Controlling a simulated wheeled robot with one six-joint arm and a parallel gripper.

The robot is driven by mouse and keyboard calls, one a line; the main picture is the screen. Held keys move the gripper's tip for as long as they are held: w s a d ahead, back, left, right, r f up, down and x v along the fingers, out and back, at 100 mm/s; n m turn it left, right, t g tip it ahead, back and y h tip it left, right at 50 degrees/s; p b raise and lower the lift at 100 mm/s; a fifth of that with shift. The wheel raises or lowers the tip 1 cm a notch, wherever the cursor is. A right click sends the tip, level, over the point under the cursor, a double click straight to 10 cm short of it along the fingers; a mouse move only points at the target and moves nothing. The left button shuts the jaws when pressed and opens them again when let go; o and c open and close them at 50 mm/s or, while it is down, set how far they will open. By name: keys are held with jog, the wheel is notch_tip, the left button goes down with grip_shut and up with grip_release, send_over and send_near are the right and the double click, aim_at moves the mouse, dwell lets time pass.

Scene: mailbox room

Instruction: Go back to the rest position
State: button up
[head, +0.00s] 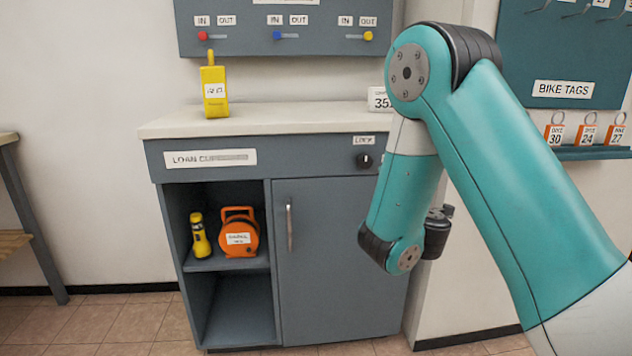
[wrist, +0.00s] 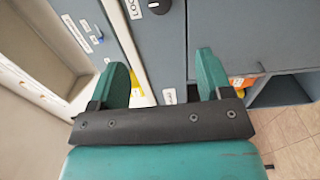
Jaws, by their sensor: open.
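My gripper (wrist: 160,70) shows in the wrist view with its two green fingers spread apart. I see nothing held between them. In the head view my teal arm reaches in from the right and bends down in front of the right part of the grey cabinet (head: 330,250). The gripper's fingers cannot be made out there. In the wrist view the fingers are in front of the cabinet, with its dark lock knob (wrist: 159,6) beyond them.
A yellow handset (head: 214,90) stands upright on the countertop (head: 290,118). A yellow flashlight (head: 200,236) and an orange reel (head: 239,232) sit on the open shelf. The cabinet door (head: 325,290) looks shut.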

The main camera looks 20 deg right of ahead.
jog(key=s+a+f+m+g+y, duration=0.3)
jog(key=s+a+f+m+g, duration=0.1)
jog(key=s+a+m+g, duration=0.8)
jog(key=s+a+r+n+g+y, duration=0.2)
jog(key=s+a+y, duration=0.1)
jog(key=s+a, duration=0.4)
jog(key=s+a+r+n+g+y, duration=0.25)
jog(key=s+a, duration=0.25)
jog(key=s, duration=0.5)
notch_tip(320, 180, up, 28)
jog(key=p, duration=2.8)
jog(key=shift+s+a+r+g+y, duration=0.15)
jog(key=shift+s+a+g+y, duration=0.1)
jog(key=shift+s+g+y, duration=0.15)
